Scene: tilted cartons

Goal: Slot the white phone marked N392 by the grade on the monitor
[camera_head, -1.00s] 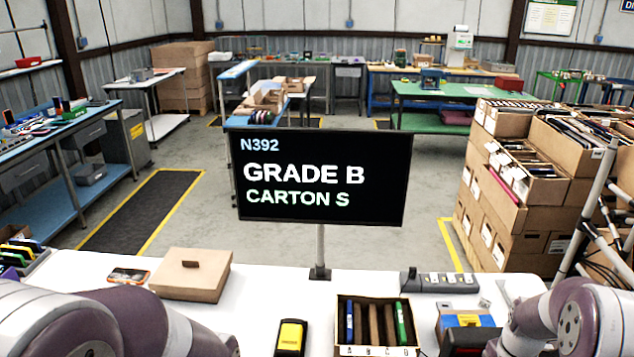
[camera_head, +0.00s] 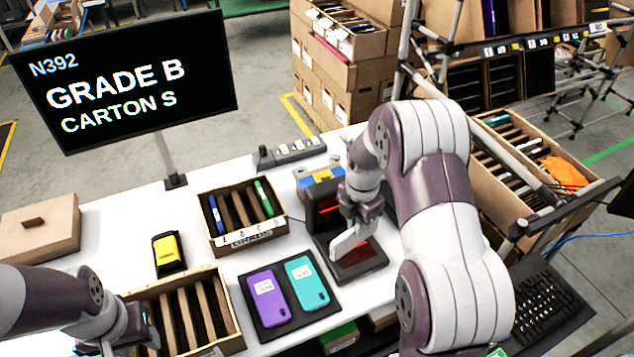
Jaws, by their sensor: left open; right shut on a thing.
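The monitor (camera_head: 130,82) reads N392, GRADE B, CARTON S. My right gripper (camera_head: 362,214) is shut on a white phone (camera_head: 350,241), held tilted over a dark pad with a reddish screen (camera_head: 362,262). No marking on the phone is readable, and I cannot tell whether it touches the pad. A slotted carton (camera_head: 246,240) with letters on its front edge holds a blue phone (camera_head: 216,214) and a green phone (camera_head: 264,198) in its outer slots. A second slotted carton (camera_head: 234,345) stands at the front left, its visible slots empty. My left gripper (camera_head: 140,335) is open beside that carton's left side.
A purple phone (camera_head: 267,297) and a teal phone (camera_head: 306,282) lie on a black mat. A keyboard (camera_head: 540,308) is at right.

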